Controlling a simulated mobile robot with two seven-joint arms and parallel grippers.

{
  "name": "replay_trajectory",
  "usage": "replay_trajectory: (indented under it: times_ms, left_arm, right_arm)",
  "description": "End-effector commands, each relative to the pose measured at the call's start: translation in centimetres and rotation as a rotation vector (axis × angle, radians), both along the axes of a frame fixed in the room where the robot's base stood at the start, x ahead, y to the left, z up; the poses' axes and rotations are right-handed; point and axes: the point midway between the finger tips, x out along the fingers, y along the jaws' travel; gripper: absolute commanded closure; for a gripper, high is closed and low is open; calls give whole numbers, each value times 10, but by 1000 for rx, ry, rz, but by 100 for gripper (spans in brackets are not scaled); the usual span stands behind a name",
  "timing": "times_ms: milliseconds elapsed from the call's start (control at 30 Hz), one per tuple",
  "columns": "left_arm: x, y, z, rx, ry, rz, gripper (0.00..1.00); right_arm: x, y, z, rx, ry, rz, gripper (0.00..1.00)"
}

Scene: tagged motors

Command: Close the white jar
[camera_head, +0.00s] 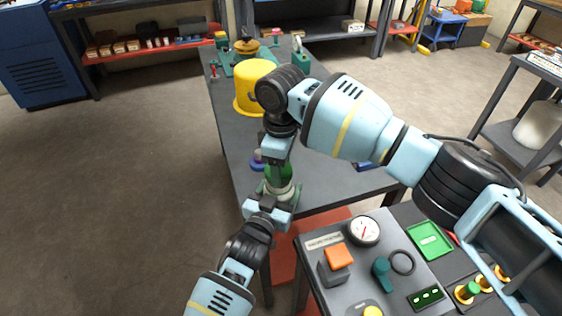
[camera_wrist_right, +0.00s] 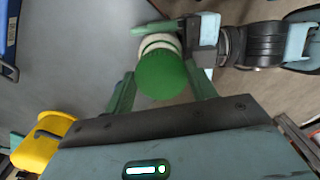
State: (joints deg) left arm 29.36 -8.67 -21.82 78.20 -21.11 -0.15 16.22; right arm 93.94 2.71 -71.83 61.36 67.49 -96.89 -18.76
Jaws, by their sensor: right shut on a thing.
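The white jar (camera_wrist_right: 160,42) shows as a pale band just beyond a round green lid (camera_wrist_right: 163,76) in the right wrist view. In the head view the green lid (camera_head: 279,172) sits on the white jar (camera_head: 281,186) near the table's front edge. My right gripper (camera_head: 278,164) comes from above, its fingers shut on the lid. My left gripper (camera_head: 277,193) comes from below in the picture and holds the jar's body from the side. One left finger lies along the jar in the right wrist view. Whether the lid is fully seated cannot be told.
A blue and purple object (camera_head: 257,160) stands just left of the jar. A yellow bucket-like container (camera_head: 253,88) stands farther back on the grey table (camera_head: 236,145). A control panel (camera_head: 325,243) with a gauge and buttons is at the front right. My right arm hides part of the table.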

Motion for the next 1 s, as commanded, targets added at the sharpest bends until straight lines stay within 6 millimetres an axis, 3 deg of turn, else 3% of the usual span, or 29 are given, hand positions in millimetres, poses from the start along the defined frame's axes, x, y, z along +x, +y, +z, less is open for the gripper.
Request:
replay_trajectory:
  times_ms: [267,633,1000]
  left_arm:
    - [0,0,0,0,0,0,75]
    - [0,0,0,0,0,0,75]
    - [0,0,0,0,0,0,75]
  right_arm:
    - [0,0,-1,0,0,0,64]
    - [0,0,-18,0,1,-1,64]
    - [0,0,-18,0,0,-1,64]
